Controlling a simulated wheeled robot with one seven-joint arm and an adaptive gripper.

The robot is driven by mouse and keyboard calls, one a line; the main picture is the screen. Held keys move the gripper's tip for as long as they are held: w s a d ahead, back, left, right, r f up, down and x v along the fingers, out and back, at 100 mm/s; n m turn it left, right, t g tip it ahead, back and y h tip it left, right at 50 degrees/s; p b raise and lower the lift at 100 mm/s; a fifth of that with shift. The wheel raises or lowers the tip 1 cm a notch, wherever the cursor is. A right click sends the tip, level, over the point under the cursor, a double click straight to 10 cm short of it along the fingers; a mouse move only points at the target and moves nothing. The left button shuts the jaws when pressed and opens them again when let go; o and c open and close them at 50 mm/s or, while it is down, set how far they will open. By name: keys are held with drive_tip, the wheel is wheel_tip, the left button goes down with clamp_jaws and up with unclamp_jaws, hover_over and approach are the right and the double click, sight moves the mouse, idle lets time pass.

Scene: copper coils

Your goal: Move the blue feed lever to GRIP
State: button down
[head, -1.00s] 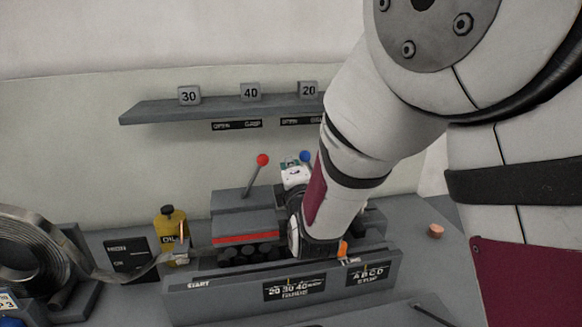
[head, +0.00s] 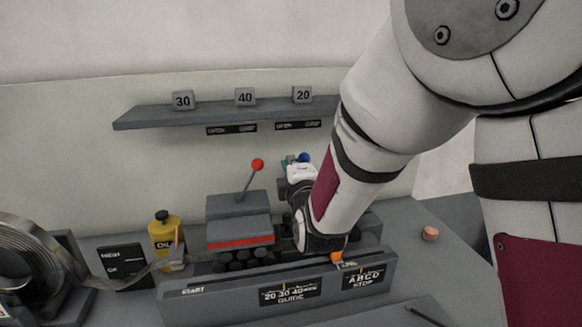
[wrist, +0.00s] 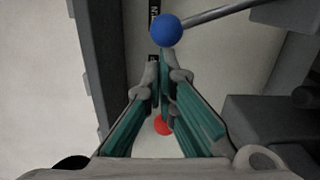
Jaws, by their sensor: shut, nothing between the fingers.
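The blue feed lever's ball knob (head: 304,157) stands behind the machine, below the right OPEN/GRIP sign (head: 298,125). Its rod is mostly hidden in the head view by my gripper and arm. In the wrist view the blue knob (wrist: 167,30) sits just beyond my fingertips, with its grey rod (wrist: 220,12) running to the right. My gripper (wrist: 162,62) is shut and empty, its teal fingers together. In the head view my gripper (head: 297,165) is close beside the blue knob. I cannot tell whether they touch.
A red-knobbed lever (head: 257,165) stands to the left on the grey machine; its red knob (wrist: 162,126) shows beyond my fingers. A shelf (head: 220,112) with numbered blocks is above. An oil bottle (head: 166,240) and metal coil (head: 30,250) are at left.

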drive_tip(key=w+d+r+m+b, duration=0.2)
drive_tip(key=w+d+m+b, duration=0.1)
drive_tip(key=d+m+b, duration=0.3)
drive_tip(key=shift+d+m+g+b, duration=0.35)
drive_tip(key=shift+d+m, duration=0.85)
drive_tip(key=shift+d, duration=0.95)
drive_tip(key=shift+d+r, duration=0.1)
drive_tip(key=shift+r, duration=0.05)
